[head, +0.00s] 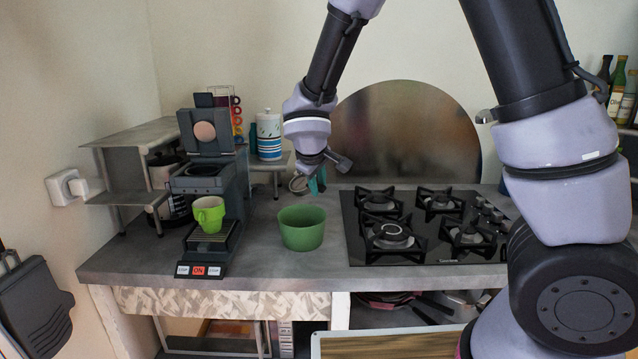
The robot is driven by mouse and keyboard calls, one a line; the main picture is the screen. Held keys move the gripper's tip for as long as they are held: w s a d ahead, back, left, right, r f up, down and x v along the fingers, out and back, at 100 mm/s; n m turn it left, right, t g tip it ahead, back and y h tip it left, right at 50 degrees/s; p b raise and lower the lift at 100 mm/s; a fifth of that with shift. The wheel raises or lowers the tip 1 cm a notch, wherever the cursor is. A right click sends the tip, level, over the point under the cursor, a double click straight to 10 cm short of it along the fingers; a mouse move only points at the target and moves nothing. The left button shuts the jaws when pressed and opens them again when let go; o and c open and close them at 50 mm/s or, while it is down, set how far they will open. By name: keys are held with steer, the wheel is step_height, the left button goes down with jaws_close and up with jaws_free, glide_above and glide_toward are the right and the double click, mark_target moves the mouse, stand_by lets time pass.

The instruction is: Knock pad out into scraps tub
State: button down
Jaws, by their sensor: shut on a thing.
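The scraps tub (302,236), round and green, stands on the counter left of the hob. My gripper (316,185) points down above it, toward its back right side. The gripper is shut on what looks like a small pad holder (298,183), with a greyish ring at its left end. A dark part extends to the upper right at the gripper; I cannot tell whether it is the handle. The pad cannot be made out. The coffee machine (228,187) stands left of the tub with its lid raised, a copper-coloured disc on the lid's inside.
A lime green cup (209,216) stands in the machine above its base with buttons. A black gas hob (420,226) lies to the right. A grey shelf (120,140) and a striped canister (269,140) stand behind. Bare counter (262,240) lies around the tub.

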steer(key=f+n+t+h, duration=0.2)
steer(key=t, duration=0.4)
steer(key=f+n+t+h, duration=0.2)
steer(key=n+t+h, duration=0.1)
steer(key=t, duration=0.3)
steer(key=f+n+t+h, duration=0.1)
steer(key=n+t+h, duration=0.1)
steer(key=t, duration=0.3)
steer(key=shift+s+a+f+n+t+h, duration=0.2)
steer(key=shift+a+f+n+t+h, duration=0.15)
steer(key=shift+n, duration=0.25)
steer(key=shift+d, duration=0.1)
stand_by(1.5)
